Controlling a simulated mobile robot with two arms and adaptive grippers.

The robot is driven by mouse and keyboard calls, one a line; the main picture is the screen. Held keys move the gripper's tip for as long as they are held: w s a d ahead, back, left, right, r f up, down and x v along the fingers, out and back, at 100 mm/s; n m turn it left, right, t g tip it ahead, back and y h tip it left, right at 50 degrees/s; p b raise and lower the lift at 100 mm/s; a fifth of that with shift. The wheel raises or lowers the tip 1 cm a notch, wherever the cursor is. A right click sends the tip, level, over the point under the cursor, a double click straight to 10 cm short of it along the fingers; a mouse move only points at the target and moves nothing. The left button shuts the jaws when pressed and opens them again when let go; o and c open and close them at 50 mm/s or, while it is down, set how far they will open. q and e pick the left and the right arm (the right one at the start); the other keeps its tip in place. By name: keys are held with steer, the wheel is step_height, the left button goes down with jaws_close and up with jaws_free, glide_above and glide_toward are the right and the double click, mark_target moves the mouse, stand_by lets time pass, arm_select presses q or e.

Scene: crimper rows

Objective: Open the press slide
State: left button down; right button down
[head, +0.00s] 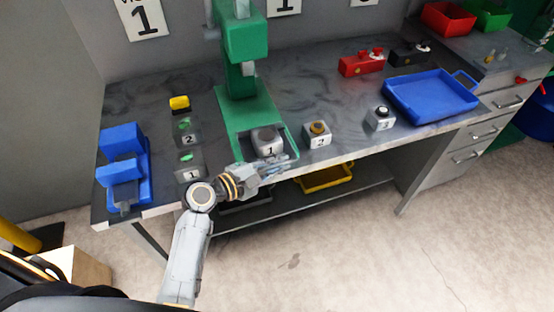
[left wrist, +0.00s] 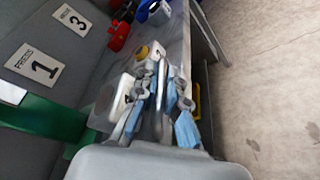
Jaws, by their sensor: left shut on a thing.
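The green press (head: 244,42) stands on the bench, its green base running to the front edge. My left gripper (head: 270,168) is at the bench's front edge, just in front of that block. In the left wrist view, my left gripper (left wrist: 158,100) has its fingers closed on either side of a grey bar (left wrist: 161,85), which looks like the slide's handle. The fingers partly hide the slide's front. My right gripper is not in view.
A blue vise (head: 122,170) and small numbered plates are on the left. A yellow tray (head: 325,180) lies on the shelf below. The floor in front is clear.

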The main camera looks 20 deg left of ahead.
arm_select(q)
steer(key=c, duration=1.4)
jaws_free()
steer(key=shift+w, duration=0.1)
steer(key=shift+a, duration=0.2)
steer(key=v, duration=1.2)
